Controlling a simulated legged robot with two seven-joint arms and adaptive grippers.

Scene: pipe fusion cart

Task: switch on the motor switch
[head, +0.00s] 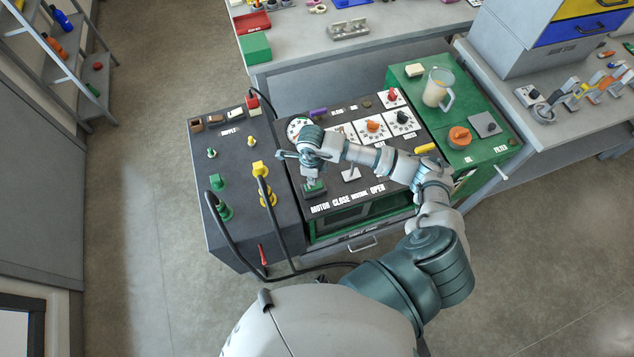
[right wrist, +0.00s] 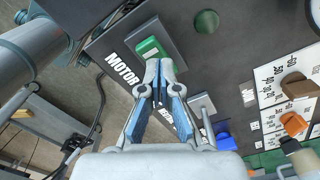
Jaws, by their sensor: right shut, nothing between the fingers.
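The motor switch (head: 314,188) is a green rocker in a dark housing near the front left corner of the black control panel, above the word MOTOR. It also shows in the right wrist view as a green block (right wrist: 150,47). My right gripper (head: 313,178) points down at the switch, shut and empty. In the right wrist view its closed fingertips (right wrist: 160,68) overlap the near edge of the green rocker. I cannot tell whether they touch it, and they hide part of it. My left gripper is in neither view.
A lever (head: 351,174) stands right of the switch. Dials (head: 373,127) and a gauge lie farther back. Left is a dark cabinet with yellow (head: 259,169) and green connectors and black hoses (head: 232,240). The green top (head: 480,150) at right holds a jug (head: 437,87).

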